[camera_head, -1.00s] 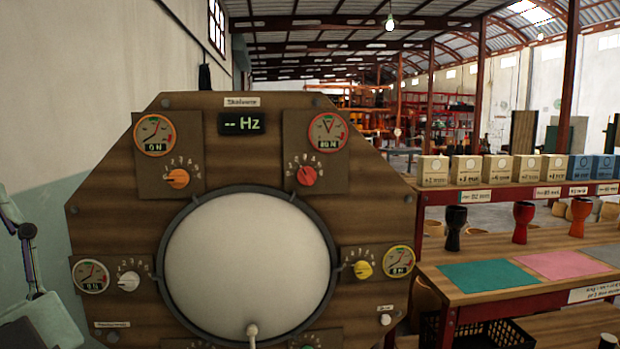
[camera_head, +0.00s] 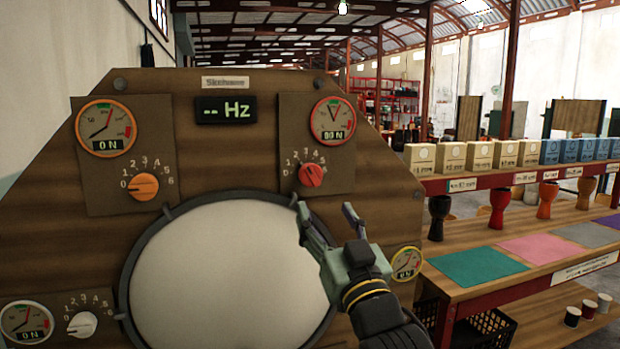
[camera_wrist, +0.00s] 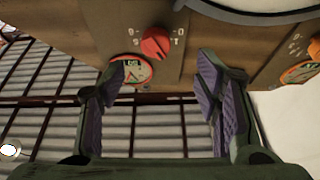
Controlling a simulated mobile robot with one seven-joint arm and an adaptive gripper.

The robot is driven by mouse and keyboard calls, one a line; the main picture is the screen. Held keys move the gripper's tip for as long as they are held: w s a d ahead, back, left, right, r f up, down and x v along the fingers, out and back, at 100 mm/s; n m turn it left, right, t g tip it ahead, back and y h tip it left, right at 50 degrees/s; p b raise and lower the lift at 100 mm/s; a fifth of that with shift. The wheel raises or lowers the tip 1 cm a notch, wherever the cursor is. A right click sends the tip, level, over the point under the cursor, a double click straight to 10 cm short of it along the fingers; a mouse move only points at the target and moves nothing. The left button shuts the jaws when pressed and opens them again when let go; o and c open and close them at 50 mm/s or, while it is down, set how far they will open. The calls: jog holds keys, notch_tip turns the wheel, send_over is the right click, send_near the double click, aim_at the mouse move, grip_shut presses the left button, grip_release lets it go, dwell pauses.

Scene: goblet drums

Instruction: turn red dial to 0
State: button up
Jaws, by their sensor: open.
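The red dial (camera_head: 311,175) sits on the upper right of the wooden panel, with a numbered scale around it. I cannot tell exactly which number its pointer marks. Its red-rimmed gauge (camera_head: 333,121) is above it and its small readout is blurred. My gripper (camera_head: 325,211) is open and empty, below and slightly right of the red dial, in front of the panel. In the wrist view, which looks upside down, the red dial (camera_wrist: 156,43) lies beyond the gap between my fingers (camera_wrist: 162,78), apart from them.
The orange dial (camera_head: 143,187) is on the upper left and the white dial (camera_head: 82,323) at lower left. The big white round disc (camera_head: 225,265) fills the panel's middle. A yellow-rimmed gauge (camera_head: 407,264) is beside my wrist. A table with coloured mats (camera_head: 478,265) stands right.

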aim_at(312, 180)
jog(key=p+x, duration=0.1)
jog(key=x, duration=0.2)
jog(key=p+x, duration=0.2)
jog(key=x, duration=0.2)
jog(key=p+x, duration=0.1)
jog(key=x, duration=0.2)
jog(key=shift+w+d+r, duration=0.1)
jog(key=shift+w+d, duration=0.2)
jog(key=shift+w, duration=0.1)
jog(key=shift+c, duration=0.3)
jog(key=c, duration=1.1)
